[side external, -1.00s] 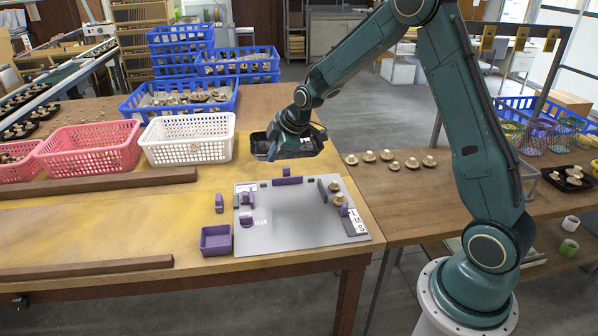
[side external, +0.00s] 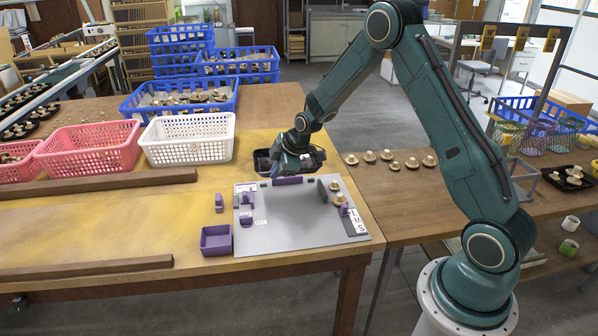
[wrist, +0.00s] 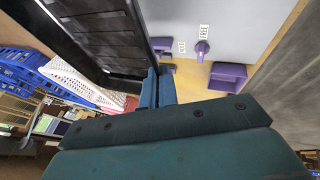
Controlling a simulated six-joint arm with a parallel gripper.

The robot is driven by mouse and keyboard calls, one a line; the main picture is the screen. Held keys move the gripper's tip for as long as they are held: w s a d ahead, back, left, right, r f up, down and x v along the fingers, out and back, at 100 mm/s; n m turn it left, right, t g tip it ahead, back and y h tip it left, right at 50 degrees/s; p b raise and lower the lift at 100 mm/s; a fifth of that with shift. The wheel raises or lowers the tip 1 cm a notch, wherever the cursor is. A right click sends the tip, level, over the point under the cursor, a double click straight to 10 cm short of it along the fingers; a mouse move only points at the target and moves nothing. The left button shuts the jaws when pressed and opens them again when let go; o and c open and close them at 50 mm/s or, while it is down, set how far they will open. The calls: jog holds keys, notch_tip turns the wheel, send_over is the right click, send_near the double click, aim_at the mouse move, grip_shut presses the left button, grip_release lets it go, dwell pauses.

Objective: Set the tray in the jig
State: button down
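The black tray (side external: 319,156) is held above the far edge of the jig plate in the side view. My gripper (side external: 290,168) is over its near side and covers part of it. In the wrist view the tray (wrist: 100,40) fills the upper left, and my gripper's two fingers (wrist: 158,88) are closed on its rim. The jig is a grey plate (side external: 290,225) with purple stops, including a long far stop (side external: 287,181). Its left part also shows in the wrist view, with a purple knob (wrist: 202,48) beside a "FREE" label.
Mushrooms (side external: 340,199) and a dark upright piece stand on the plate's right side, by an "LMS" strip (side external: 355,221). A small purple bin (side external: 216,240) sits left of the plate. White (side external: 187,140) and pink baskets stand behind left. The plate's middle is clear.

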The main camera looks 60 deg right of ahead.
send_over(273, 212)
jog(key=s, duration=0.2)
notch_tip(273, 212, down, 9)
jog(key=shift+d+r, duration=0.1)
jog(key=shift+d, duration=0.05)
jog(key=shift+f, duration=1.9)
jog(key=c, duration=2.1)
grip_release()
jog(key=shift+f, duration=0.15)
jog(key=shift+c, duration=0.2)
jog(key=shift+o, duration=0.8)
jog(key=shift+r, duration=0.3)
jog(key=v, duration=1.1)
jog(key=shift+s+r, duration=0.2)
jog(key=shift+r, duration=0.1)
